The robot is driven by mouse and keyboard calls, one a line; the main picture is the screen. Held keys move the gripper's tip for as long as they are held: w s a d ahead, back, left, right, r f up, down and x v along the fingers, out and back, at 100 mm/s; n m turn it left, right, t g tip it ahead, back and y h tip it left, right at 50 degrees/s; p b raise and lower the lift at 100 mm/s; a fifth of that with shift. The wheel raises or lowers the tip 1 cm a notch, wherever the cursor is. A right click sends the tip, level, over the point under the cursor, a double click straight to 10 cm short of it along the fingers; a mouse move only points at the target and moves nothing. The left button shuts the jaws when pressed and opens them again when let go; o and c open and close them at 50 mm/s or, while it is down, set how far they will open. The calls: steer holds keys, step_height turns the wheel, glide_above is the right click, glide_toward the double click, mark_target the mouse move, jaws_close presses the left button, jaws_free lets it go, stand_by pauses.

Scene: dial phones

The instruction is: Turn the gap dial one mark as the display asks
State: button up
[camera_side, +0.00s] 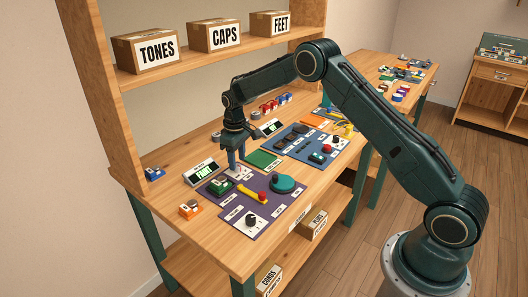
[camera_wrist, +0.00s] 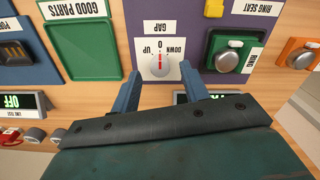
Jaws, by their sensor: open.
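The gap dial (camera_wrist: 160,67) is a small pale round knob on a white plate marked UP, 0 and DOWN. Its red pointer line lies at 0 in the wrist view. In the side view the white dial plate (camera_side: 240,173) is on the purple panel (camera_side: 271,206), partly hidden by my gripper. My gripper (camera_wrist: 163,76) is open, its two blue fingers apart on either side of the dial, with nothing held. In the side view my gripper (camera_side: 236,163) points down over the plate. The display (camera_side: 203,172) beside the panel appears to read FAINT in green.
A green good-parts tray (camera_wrist: 82,52) lies beside the dial plate. A green block with a grey button (camera_wrist: 228,60) is on the other side. A yellow handset (camera_side: 252,194) and a teal round part (camera_side: 283,183) are on the purple panel. An OFF display (camera_wrist: 12,101) is nearby.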

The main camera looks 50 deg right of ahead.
steer(key=shift+f, duration=1.05)
steer(key=shift+c, duration=0.3)
jaws_close()
steer(key=shift+m, duration=0.4)
steer(key=m, duration=0.4)
steer(key=shift+m, duration=2)
